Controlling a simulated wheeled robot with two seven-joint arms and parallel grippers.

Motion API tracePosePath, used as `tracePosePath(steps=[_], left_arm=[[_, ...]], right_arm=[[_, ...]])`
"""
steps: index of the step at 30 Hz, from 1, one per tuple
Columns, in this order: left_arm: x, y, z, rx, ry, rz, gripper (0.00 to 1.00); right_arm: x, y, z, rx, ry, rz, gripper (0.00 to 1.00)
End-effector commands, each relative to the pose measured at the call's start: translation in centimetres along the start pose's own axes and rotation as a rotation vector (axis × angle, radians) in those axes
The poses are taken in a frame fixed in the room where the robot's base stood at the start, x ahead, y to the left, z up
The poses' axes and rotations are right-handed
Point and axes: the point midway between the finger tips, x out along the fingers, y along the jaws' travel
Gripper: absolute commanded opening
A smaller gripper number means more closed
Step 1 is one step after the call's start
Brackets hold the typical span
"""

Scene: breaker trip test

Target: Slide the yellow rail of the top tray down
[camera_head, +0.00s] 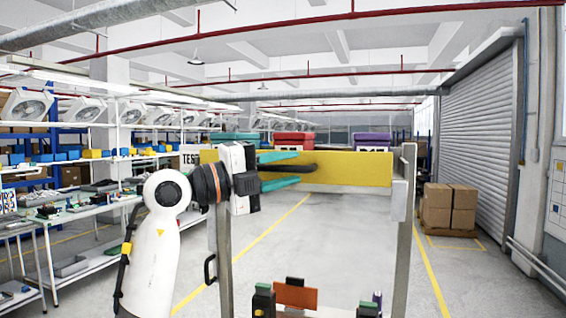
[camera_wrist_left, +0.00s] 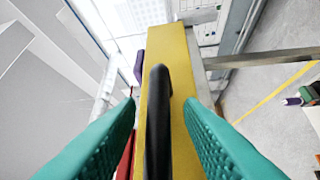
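The yellow rail (camera_head: 350,168) runs level across the top of a grey metal frame, with a black handle (camera_head: 303,168) on its near face. My left gripper (camera_head: 300,169) reaches in from the left with teal fingers above and below the handle. In the left wrist view the black handle (camera_wrist_left: 158,125) lies between the two spread fingers, with gaps on both sides. The yellow rail (camera_wrist_left: 172,45) stretches behind it. The gripper is open and around the handle, not shut on it. Whether it touches the handle is hard to tell. My right gripper is in neither view.
Grey posts stand left and right of the rail, the right post (camera_head: 404,240) clear of my arm. Teal, red (camera_head: 293,138) and purple (camera_head: 372,138) items show above the rail. Below are an orange panel (camera_head: 295,296) and dark fixtures. Shelves line the left; cartons (camera_head: 449,205) stand right.

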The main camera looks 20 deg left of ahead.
Motion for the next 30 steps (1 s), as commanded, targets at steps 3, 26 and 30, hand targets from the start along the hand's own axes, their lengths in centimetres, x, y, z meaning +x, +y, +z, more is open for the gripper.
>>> tracePosePath(steps=[3,26,30], left_arm=[[0.0,-0.1,0.0,0.000,0.000,0.000,0.34],[-0.3,-2.7,0.3,0.001,0.000,-0.004,0.00],[-0.7,-5.2,0.6,0.000,0.001,-0.005,0.00]], right_arm=[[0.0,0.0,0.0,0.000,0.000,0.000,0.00],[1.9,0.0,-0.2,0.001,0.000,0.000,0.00],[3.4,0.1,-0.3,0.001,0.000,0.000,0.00]])
